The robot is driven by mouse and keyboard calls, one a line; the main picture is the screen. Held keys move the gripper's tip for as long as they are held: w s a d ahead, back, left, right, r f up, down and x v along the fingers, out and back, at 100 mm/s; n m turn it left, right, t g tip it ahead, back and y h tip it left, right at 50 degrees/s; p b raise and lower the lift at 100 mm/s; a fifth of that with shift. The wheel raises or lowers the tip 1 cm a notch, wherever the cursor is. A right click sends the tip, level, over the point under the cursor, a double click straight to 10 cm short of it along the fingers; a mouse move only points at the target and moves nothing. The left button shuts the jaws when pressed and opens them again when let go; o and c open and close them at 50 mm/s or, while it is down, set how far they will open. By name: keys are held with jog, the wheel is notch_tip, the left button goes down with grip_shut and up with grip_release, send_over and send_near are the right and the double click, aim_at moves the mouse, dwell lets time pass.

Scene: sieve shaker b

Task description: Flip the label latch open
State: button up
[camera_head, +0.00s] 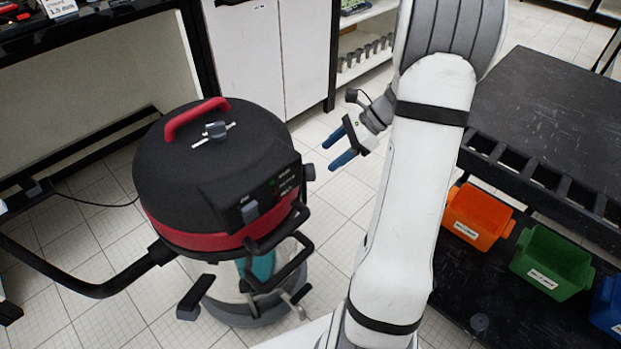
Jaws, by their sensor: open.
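A round machine with a black lid (185,165), a red top handle and a red band stands on the floor at left centre. Its front panel (265,195) carries a grey switch, a knob at the right and small white markings too blurred to read. Black loop-shaped brackets (283,262) stick out below the panel, over a clear lower body with something teal inside. I cannot tell which part is the label latch. My gripper (332,152) is open and empty, its blue fingers pointing left in the air, appearing to the right of the machine and apart from it.
A black hose (115,285) curves from the machine's left side. A dark workbench (550,110) stands at right, with orange (477,217), green (553,262) and blue bins on its lower shelf. White cabinets (265,50) stand behind. Tiled floor shows between machine and bench.

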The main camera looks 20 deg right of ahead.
aim_at(313, 168)
jog(key=b+x, duration=0.3)
jog(key=x, duration=0.4)
jog(key=shift+w+a+f, duration=0.1)
jog(key=shift+a+f, duration=0.15)
jog(key=shift+c, duration=0.3)
